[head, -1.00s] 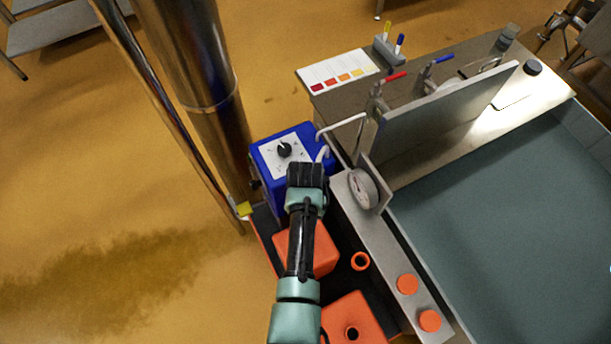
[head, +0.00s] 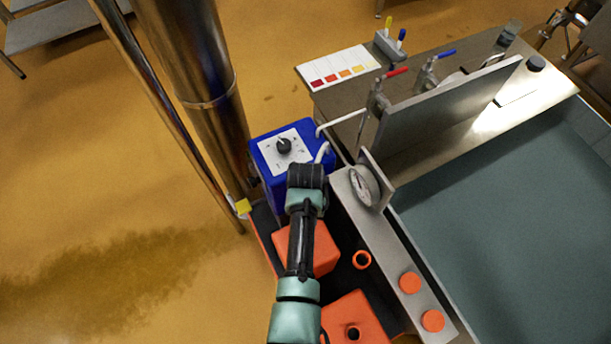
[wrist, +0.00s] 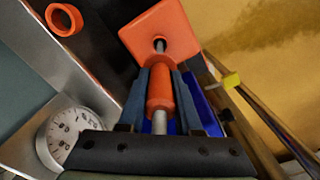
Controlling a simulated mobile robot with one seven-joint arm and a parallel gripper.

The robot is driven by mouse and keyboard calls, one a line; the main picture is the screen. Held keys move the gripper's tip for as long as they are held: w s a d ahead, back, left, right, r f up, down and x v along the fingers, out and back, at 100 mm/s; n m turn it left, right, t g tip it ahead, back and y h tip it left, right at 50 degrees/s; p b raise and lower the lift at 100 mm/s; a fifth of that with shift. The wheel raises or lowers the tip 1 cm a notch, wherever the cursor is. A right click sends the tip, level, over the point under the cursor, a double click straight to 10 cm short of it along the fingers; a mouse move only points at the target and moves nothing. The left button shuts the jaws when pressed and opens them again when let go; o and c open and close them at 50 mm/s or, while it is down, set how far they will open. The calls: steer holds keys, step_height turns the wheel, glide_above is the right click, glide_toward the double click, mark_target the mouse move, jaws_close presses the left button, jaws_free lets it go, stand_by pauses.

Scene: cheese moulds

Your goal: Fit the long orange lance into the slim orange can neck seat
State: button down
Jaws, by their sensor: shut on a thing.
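My gripper (wrist: 162,100) is shut on the orange lance, gripping its orange sleeve (wrist: 160,88) between two dark fingers in the wrist view. The lance's grey tube shows below the sleeve, and its far end points at the dark neck hole (wrist: 159,45) of an orange can (wrist: 172,22). The end appears at or in the hole; I cannot tell how deep. In the head view this can (head: 325,250) is partly covered by my arm, and the lance and fingertips are hidden under my wrist. A second orange can (head: 340,312) with an open neck stands nearer.
A blue box with a dial (head: 270,150) stands beyond my wrist. A round gauge (head: 362,187) is on its right, beside a grey vat (head: 500,230). An orange ring (head: 362,260) and two orange caps (head: 410,282) lie to the right of the cans.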

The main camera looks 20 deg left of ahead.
step_height(320, 180, down, 14)
steer(key=b, duration=1.2)
steer(key=shift+f, duration=0.25)
stand_by(3.7)
steer(key=c, duration=0.5)
jaws_free()
step_height(320, 180, up, 13)
steer(key=shift+r+p, duration=0.1)
steer(key=shift+p, duration=0.65)
